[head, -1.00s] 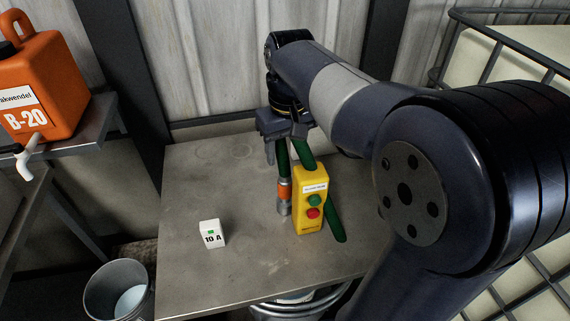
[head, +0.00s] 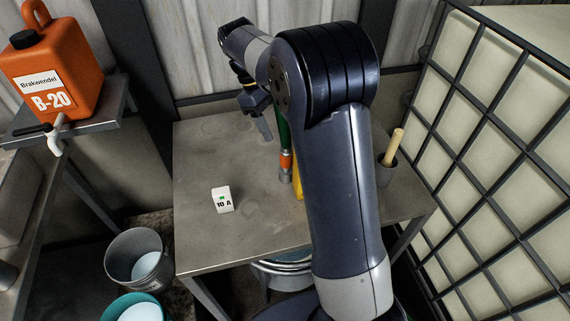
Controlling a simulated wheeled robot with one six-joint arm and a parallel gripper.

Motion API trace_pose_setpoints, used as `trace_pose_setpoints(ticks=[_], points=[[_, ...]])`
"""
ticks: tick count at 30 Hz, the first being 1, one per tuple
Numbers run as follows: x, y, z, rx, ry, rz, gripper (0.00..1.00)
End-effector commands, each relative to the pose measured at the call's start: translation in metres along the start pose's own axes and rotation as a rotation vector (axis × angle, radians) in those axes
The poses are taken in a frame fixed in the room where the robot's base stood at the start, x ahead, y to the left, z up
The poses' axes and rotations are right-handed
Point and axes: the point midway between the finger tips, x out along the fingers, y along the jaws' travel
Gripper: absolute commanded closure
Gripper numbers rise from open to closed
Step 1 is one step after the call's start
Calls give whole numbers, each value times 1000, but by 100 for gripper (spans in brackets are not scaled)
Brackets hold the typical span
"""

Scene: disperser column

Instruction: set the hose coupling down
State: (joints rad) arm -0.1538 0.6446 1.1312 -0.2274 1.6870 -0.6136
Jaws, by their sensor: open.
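The hose coupling (head: 285,166), with an orange band and a grey metal end, lies on the grey metal table (head: 225,242) at the end of a green hose (head: 283,130). My arm hides the rest of the hose. My gripper (head: 263,120) is open above the back of the table, up and to the left of the coupling. It looks apart from the coupling, and part of it is hidden by my arm.
A yellow button box (head: 298,184) is mostly hidden behind my arm. A grey cup with a wooden handle (head: 386,168) stands at the right. The front left of the table is clear.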

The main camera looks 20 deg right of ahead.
Motion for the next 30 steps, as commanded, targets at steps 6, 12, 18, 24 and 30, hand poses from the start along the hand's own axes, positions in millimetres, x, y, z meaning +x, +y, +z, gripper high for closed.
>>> trace_pose_setpoints(ticks=[6,12,18,24,30], points=[[35,0,0,-1,-4,-3,44],[52,0,0,1,-2,-2,44],[76,-1,-2,1,-4,-4,44],[100,-1,-4,1,-1,-2,44],[104,-1,-4,1,0,-1,44]])
